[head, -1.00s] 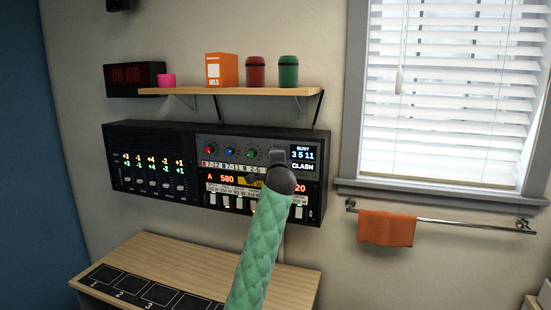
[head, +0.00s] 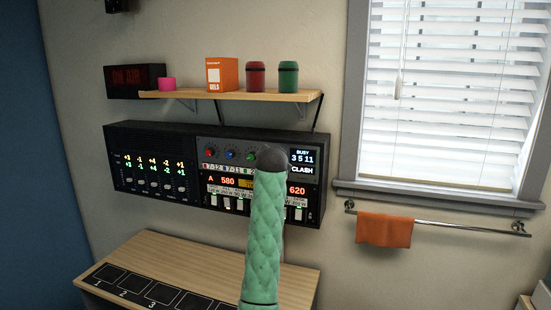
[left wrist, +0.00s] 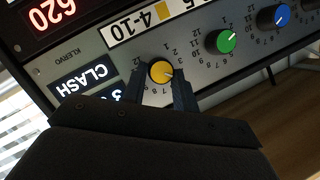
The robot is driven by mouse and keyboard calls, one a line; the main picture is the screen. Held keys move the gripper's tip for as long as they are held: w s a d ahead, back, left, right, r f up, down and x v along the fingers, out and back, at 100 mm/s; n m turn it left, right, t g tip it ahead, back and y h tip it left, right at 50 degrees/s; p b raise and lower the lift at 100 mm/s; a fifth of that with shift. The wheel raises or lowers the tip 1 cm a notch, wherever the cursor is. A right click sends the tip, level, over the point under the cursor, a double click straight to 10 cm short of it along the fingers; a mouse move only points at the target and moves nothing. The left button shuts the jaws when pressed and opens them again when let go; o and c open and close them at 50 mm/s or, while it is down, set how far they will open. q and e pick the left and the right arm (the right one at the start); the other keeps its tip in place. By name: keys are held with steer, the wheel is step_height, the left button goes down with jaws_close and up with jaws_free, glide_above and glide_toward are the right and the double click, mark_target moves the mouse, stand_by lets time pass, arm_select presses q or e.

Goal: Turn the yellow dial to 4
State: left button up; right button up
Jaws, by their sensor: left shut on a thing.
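The yellow dial (left wrist: 160,72) is on the grey panel in the left wrist view, with its white mark towards the lower right of the picture. The number it points at is not clear to me. My left gripper (left wrist: 161,83) is shut on the dial, one dark finger on each side. The strip above reads 4-10. In the head view my green-sleeved arm hides the yellow dial and the gripper. The dark display (head: 302,158) beside it reads BUSY 3 5 11 and CLASH. My right gripper is in neither view.
A green dial (left wrist: 228,40) and a blue dial (left wrist: 273,17) sit beside the yellow one. A red dial (head: 209,150) is further left in the head view. A shelf (head: 235,96) with small containers hangs above. A wooden desk (head: 200,258) stands below.

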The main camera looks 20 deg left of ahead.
arm_select(q)
steer(key=shift+a+n+g+h+p, duration=0.1)
steer(key=shift+n+g+h+p, duration=0.3)
steer(key=shift+n+h, duration=0.5)
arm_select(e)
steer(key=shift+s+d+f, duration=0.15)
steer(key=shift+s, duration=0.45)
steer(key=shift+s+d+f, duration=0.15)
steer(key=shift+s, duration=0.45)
arm_select(q)
steer(key=shift+f+n, duration=0.1)
steer(key=shift+n, duration=0.2)
steer(key=o, duration=1)
steer(key=shift+c, duration=0.2)
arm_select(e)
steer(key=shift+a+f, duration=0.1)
arm_select(q)
steer(key=b+v, duration=0.3)
steer(key=v, duration=0.4)
steer(key=shift+s, duration=0.35)
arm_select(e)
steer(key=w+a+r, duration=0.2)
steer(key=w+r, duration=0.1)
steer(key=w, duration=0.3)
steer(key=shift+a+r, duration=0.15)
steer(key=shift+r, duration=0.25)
